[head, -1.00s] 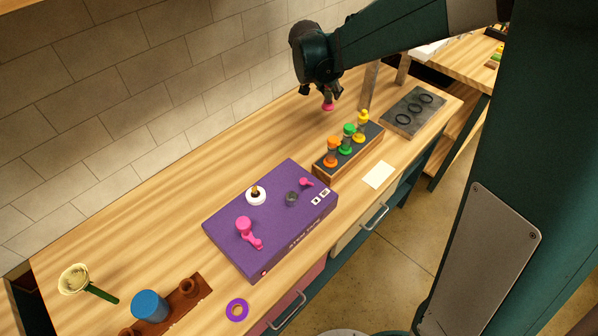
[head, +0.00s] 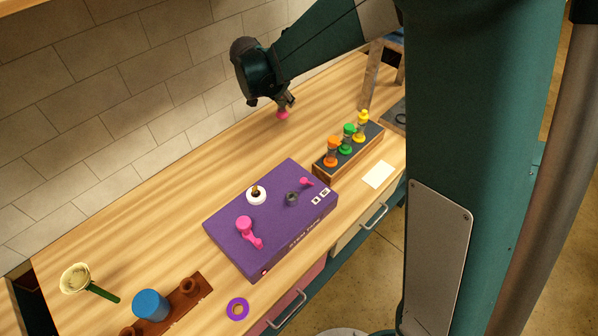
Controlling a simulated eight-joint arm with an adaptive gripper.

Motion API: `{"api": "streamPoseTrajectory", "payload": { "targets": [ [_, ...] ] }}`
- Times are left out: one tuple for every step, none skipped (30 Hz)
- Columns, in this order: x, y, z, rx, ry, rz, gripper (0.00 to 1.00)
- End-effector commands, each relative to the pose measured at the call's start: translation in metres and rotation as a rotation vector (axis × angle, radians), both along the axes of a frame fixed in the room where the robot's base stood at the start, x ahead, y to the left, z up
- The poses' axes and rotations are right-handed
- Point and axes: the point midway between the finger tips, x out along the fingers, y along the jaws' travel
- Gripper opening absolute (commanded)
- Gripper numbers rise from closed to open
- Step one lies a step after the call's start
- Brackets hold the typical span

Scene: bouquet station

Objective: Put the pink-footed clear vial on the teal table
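My gripper (head: 286,102) is in the head view, above the back part of the wooden bench. A pink foot (head: 282,115) sticks out below its fingers. The fingers look shut around the upper part of this vial, and its clear body is mostly hidden. The foot looks held above the bench top, apart from other things. No table that I can clearly tell as the teal one shows now; my own arm covers much of the right side.
A rack (head: 348,152) holds orange, green and yellow-footed vials. A purple box (head: 270,245) carries small pink and dark parts. A white card (head: 378,174), purple ring (head: 237,309), blue cylinder (head: 150,305) and strainer (head: 76,278) lie around. The bench top behind the box is clear.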

Motion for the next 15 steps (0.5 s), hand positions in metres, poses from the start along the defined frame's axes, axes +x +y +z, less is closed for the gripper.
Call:
{"api": "streamPoseTrajectory", "payload": {
  "targets": [
    [0.0,0.0,0.0,0.0,0.0,0.0,0.0],
    [0.0,0.0,0.0,0.0,0.0,0.0,0.0],
    [0.0,0.0,0.0,0.0,0.0,0.0,0.0],
    [0.0,0.0,0.0,0.0,0.0,0.0,0.0],
    [0.0,0.0,0.0,0.0,0.0,0.0,0.0],
    [0.0,0.0,-0.001,0.0,0.0,0.0,0.0],
    [0.0,0.0,-0.002,0.0,0.0,0.0,0.0],
    [0.0,0.0,-0.004,0.0,0.0,0.0,0.0],
    [0.0,0.0,-0.007,0.0,0.0,0.0,0.0],
    [0.0,0.0,-0.01,0.0,0.0,0.0,0.0],
    [0.0,0.0,-0.013,0.0,0.0,0.0,0.0],
    [0.0,0.0,-0.018,0.0,0.0,0.0,0.0],
    [0.0,0.0,-0.021,0.0,0.0,0.0,0.0],
    [0.0,0.0,-0.026,0.0,0.0,0.0,0.0],
    [0.0,0.0,-0.032,0.0,0.0,0.0,0.0]
  ]
}}
